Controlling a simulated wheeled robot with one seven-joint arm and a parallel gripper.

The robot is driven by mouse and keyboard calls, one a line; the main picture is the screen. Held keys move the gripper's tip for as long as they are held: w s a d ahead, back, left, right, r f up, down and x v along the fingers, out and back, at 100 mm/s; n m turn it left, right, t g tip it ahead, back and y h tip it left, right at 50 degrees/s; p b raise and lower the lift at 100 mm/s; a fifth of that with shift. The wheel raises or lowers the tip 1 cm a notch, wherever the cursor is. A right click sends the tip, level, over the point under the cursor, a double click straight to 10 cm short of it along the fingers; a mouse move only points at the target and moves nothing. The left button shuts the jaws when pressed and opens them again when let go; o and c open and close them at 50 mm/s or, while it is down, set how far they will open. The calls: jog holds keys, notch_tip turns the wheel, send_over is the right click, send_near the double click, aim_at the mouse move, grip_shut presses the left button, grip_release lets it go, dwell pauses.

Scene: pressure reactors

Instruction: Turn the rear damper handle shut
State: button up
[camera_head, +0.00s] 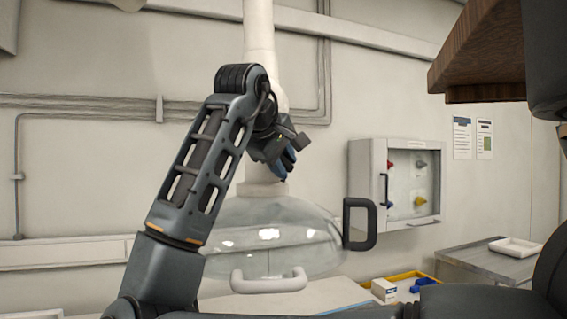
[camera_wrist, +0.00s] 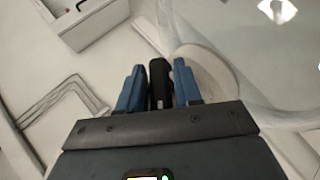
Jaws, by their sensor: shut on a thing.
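The rear damper handle is a dark lever (camera_wrist: 160,84) in the wrist view, between the two blue fingers of my gripper (camera_wrist: 159,68). The fingers are shut on it. In the head view, my gripper (camera_head: 284,168) is at the white duct, just above the neck of the clear hood (camera_head: 265,225), and the lever is hidden by it. The white duct (camera_head: 259,28) runs up from the hood. The damper inside cannot be seen, so its angle cannot be told.
The hood has a black handle (camera_head: 371,224) at its right and a white handle (camera_head: 268,282) in front. A wall cabinet (camera_head: 365,173) is to the right. A metal cart (camera_head: 476,268) bears a white tray (camera_head: 516,247). A brown wooden block (camera_head: 480,55) hangs at upper right.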

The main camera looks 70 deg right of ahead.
jog(key=m+t+y, duration=0.1)
jog(key=t+y, duration=0.1)
jog(key=y, duration=0.3)
jog(key=shift+r, duration=0.1)
jog(key=shift+m+t+y, duration=0.5)
jog(key=shift+t+y, duration=0.5)
jog(key=shift+y, duration=0.9)
jog(key=o, duration=0.8)
jog(key=shift+b+v, duration=0.5)
jog(key=shift+v, duration=3.25)
jog(key=shift+s, duration=0.1)
